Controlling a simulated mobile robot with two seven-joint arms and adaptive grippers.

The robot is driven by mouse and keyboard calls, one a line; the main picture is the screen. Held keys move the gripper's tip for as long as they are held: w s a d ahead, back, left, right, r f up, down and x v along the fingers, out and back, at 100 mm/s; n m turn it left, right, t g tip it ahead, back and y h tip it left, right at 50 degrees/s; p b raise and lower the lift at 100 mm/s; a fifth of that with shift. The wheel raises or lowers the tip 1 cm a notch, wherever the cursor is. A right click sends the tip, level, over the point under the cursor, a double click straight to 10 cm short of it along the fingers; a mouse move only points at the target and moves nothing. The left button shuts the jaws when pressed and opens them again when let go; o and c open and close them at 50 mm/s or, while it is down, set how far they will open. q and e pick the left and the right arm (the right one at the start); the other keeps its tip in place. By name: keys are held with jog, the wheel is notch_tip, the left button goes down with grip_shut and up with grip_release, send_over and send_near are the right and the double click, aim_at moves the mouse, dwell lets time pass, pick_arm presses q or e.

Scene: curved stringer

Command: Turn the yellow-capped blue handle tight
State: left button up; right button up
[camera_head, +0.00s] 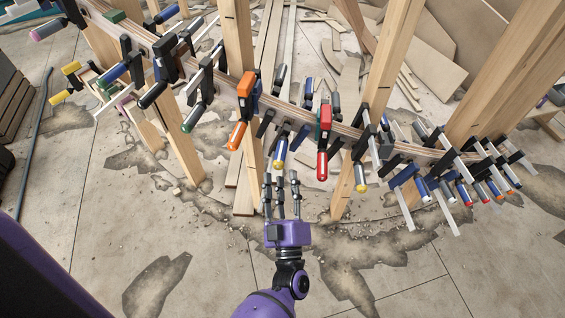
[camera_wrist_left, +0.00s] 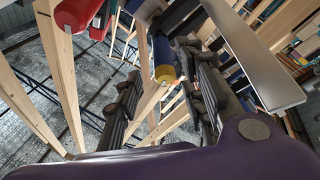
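The blue handle with a yellow cap (camera_head: 280,153) hangs cap-down from a clamp on the curved wooden stringer (camera_head: 224,82), left of a red clamp. It shows in the left wrist view (camera_wrist_left: 162,56) with its yellow end towards the camera. My left gripper (camera_head: 281,183) is just below the handle in the head view, its fingers pointing up at it. In the left wrist view its dark fingers (camera_wrist_left: 165,92) are spread, with the yellow cap beyond and between them. It appears empty, and I see no clear contact. My right gripper is not in view.
An orange clamp (camera_head: 237,136) and a red clamp (camera_head: 323,145) flank the handle. Another yellow-capped handle (camera_head: 361,178) hangs further right. Wooden posts (camera_head: 380,70) stand around the stringer. A pale flat bar (camera_wrist_left: 258,65) is close on the right in the wrist view.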

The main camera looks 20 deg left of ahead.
pick_arm(q)
jog(key=shift+v, duration=2.2)
